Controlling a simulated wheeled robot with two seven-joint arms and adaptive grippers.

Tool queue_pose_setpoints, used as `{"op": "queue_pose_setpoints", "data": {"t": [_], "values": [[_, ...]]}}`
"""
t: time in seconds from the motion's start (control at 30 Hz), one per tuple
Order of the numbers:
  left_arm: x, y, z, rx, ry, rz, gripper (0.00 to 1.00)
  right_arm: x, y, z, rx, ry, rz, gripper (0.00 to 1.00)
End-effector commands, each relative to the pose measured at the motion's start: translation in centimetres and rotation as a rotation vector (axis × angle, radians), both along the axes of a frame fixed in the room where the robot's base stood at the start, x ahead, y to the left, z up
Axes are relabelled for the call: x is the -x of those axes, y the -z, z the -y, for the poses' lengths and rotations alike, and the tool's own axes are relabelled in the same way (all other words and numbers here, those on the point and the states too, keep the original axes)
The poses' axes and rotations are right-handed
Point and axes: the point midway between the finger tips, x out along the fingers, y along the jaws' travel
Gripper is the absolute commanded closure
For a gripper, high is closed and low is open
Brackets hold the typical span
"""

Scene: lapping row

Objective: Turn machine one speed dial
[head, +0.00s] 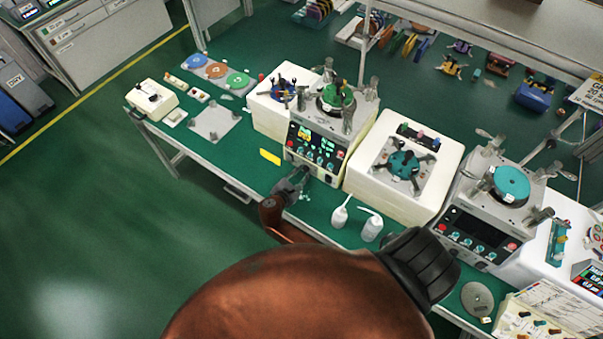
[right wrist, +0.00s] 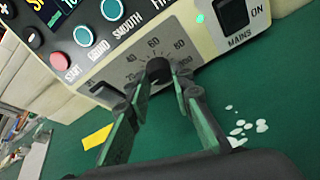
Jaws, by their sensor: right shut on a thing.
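In the right wrist view the speed dial is a black knob (right wrist: 158,70) on a grey plate with a number scale, low on the front panel of a lapping machine. The same machine (head: 318,150) stands on the green bench in the head view, with a green disc on top. My right gripper (head: 303,178) reaches its front panel from the near side. In the right wrist view my right gripper's fingers (right wrist: 160,82) are shut on the knob, one on each side. The knob's pointer mark is not clear. My left gripper is not in view.
Two white bottles (head: 339,217) stand on the bench right of my gripper. A yellow card (head: 270,157) lies to its left. A second machine (head: 480,205) stands farther right.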

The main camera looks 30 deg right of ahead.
Motion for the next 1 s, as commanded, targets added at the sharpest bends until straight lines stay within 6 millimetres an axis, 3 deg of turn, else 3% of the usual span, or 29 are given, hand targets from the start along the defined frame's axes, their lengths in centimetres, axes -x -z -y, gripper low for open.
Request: {"op": "queue_pose_setpoints", "data": {"t": [0.63,0.67,0.87,1.0], "values": [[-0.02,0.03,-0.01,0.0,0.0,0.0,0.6,0.17,0.05,0.17,-0.019,0.004,0.051,1.0],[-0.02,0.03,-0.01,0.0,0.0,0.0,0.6,0.18,0.05,0.17,-0.019,0.004,0.051,0.77],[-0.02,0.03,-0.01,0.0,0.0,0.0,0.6,0.1,0.04,0.09,-0.019,0.002,0.051,0.63],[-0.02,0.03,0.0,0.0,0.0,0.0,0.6,0.06,0.03,0.03,-0.02,0.001,0.051,0.62]]}}
